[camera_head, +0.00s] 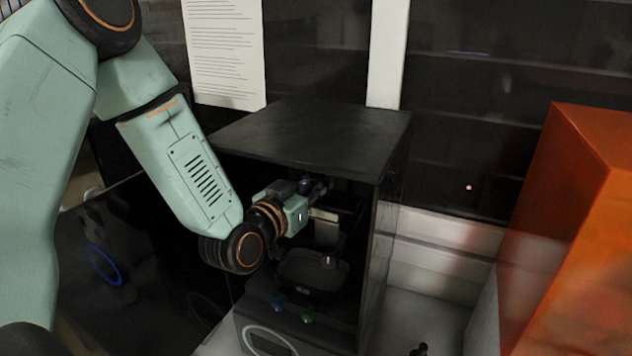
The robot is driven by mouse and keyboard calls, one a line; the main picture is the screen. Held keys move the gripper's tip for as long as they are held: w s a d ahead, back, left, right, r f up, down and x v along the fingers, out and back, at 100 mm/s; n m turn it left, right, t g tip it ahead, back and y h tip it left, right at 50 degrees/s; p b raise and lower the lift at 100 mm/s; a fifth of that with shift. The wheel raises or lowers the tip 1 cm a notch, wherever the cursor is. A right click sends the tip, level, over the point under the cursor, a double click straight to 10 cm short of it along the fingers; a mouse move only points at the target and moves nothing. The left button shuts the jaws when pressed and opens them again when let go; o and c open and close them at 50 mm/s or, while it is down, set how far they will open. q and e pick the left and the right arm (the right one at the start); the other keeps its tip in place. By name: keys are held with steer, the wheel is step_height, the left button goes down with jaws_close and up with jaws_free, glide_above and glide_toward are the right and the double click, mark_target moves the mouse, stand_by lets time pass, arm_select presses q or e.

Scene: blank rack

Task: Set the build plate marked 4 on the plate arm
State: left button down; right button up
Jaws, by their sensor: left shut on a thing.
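My left arm comes in from the left and my left gripper (318,188) is inside a black open-fronted machine (300,135), under its top. It is shut on a dark and grey block (327,230), which looks like the build plate; no 4 can be read on it. The block is above a dark shallow tray (300,272), with a gap between them. The plate arm is dark and hidden behind the gripper, so I cannot tell whether the block touches it. My right gripper is not in view.
The machine's top and right side wall (385,250) close in around my gripper. A large orange box (575,230) stands at the right. A printed sheet (225,50) hangs behind.

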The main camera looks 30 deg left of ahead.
arm_select(q)
steer(key=shift+s+d+f+b, duration=0.15)
steer(key=shift+s+f+b, duration=0.05)
steer(key=shift+f+b, duration=0.2)
steer(key=shift+s, duration=0.1)
steer(key=shift+a+f, duration=0.1)
steer(key=shift+a, duration=0.3)
steer(key=shift+w+d, duration=0.1)
steer(key=shift+w, duration=0.15)
steer(key=shift+d+f, duration=0.1)
steer(key=shift+d, duration=0.15)
steer(key=shift+s, duration=0.1)
steer(key=shift+s+a, duration=0.1)
